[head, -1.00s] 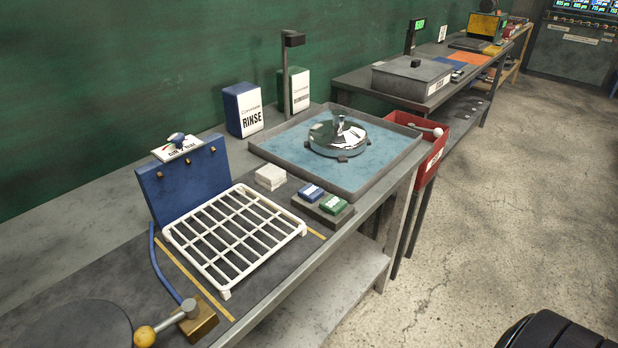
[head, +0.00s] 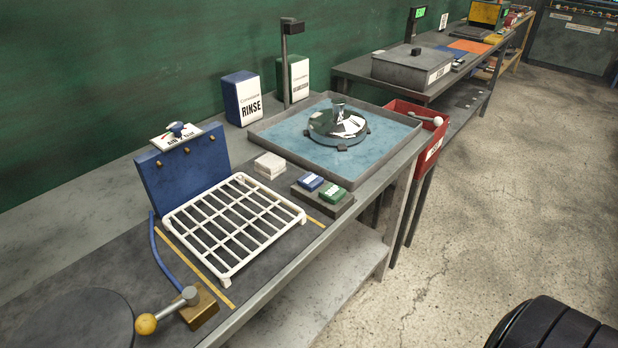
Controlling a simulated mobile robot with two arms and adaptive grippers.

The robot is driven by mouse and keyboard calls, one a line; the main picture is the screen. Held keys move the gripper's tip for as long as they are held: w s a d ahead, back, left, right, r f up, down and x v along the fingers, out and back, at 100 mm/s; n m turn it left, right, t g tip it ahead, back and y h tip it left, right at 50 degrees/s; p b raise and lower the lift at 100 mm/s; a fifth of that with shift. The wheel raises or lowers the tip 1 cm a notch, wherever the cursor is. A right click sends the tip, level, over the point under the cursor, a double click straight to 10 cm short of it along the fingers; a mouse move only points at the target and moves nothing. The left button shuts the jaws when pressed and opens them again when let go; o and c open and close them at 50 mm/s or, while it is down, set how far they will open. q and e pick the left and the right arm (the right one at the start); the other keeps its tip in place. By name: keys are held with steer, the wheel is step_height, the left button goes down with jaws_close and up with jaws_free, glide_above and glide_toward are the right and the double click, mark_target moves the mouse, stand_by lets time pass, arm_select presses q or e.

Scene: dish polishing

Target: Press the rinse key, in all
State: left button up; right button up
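A dark key block (head: 328,204) sits near the front edge of the bench in the head view. It carries a blue key (head: 310,182) on the left and a green key (head: 333,193) on the right. The small white marks on the keys are too small to read. Behind them stands a blue and white box marked RINSE (head: 242,99). Neither of my grippers is in view, and nothing touches the keys.
A white slatted rack (head: 233,227) lies left of the keys, before a blue panel (head: 182,172). White pads (head: 269,165) lie behind them. A blue-lined tray (head: 283,148) holds a shiny domed dish (head: 338,123). A brass-based lever (head: 195,306) is nearer. Floor to the right is mostly clear.

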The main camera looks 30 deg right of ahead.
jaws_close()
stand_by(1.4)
